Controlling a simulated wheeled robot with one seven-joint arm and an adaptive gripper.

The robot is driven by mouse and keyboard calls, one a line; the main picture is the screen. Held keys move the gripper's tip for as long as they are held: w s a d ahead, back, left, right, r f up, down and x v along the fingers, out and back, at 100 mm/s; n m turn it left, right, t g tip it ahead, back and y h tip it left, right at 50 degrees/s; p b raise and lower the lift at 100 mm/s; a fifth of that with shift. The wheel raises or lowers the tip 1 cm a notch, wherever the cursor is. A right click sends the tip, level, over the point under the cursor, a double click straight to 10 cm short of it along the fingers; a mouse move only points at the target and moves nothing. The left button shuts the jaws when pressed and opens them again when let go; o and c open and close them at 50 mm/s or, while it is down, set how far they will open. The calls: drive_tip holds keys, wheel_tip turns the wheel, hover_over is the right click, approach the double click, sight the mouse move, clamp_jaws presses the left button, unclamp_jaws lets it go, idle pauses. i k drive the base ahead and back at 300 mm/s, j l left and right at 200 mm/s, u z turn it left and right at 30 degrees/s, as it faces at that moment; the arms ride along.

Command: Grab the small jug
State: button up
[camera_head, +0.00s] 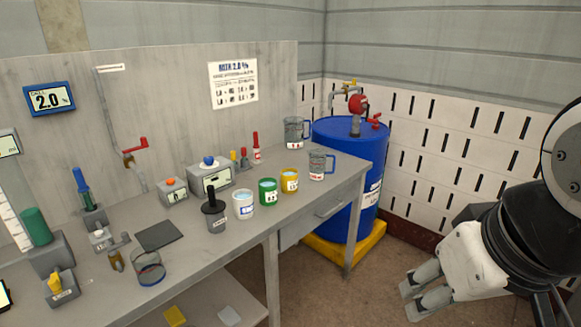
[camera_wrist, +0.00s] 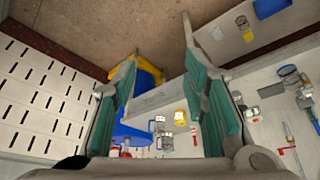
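Two clear grey jugs with handles and labels stand at the right end of the workbench in the head view. The rear jug (camera_head: 294,133) is near the back panel. The front jug (camera_head: 317,165) is near the right edge and looks slightly smaller for its distance, but I cannot read the labels. Both show small in the wrist view, the front jug (camera_wrist: 158,124) and the rear jug (camera_wrist: 166,143). My gripper (camera_head: 417,288) is at the lower right, off the bench and well apart from the jugs. In the wrist view its teal-padded fingers (camera_wrist: 160,90) are wide apart and empty.
A blue barrel (camera_head: 346,180) with a red valve stands on a yellow base right of the bench. Yellow (camera_head: 289,182), green (camera_head: 268,193) and white (camera_head: 243,206) cups line the bench left of the jugs. Open floor lies between gripper and bench.

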sight(317, 172)
drive_tip(key=i+l, duration=0.25)
drive_tip(key=i, duration=0.3)
drive_tip(key=i+l+z, duration=0.1)
drive_tip(key=i, duration=0.4)
drive_tip(key=i+l, duration=0.3)
drive_tip(key=i, duration=0.25)
drive_tip(key=i+l+z, duration=0.1)
drive_tip(key=i, duration=0.4)
drive_tip(key=i+l, duration=0.25)
drive_tip(key=i, duration=0.3)
drive_tip(key=l+z, duration=0.05)
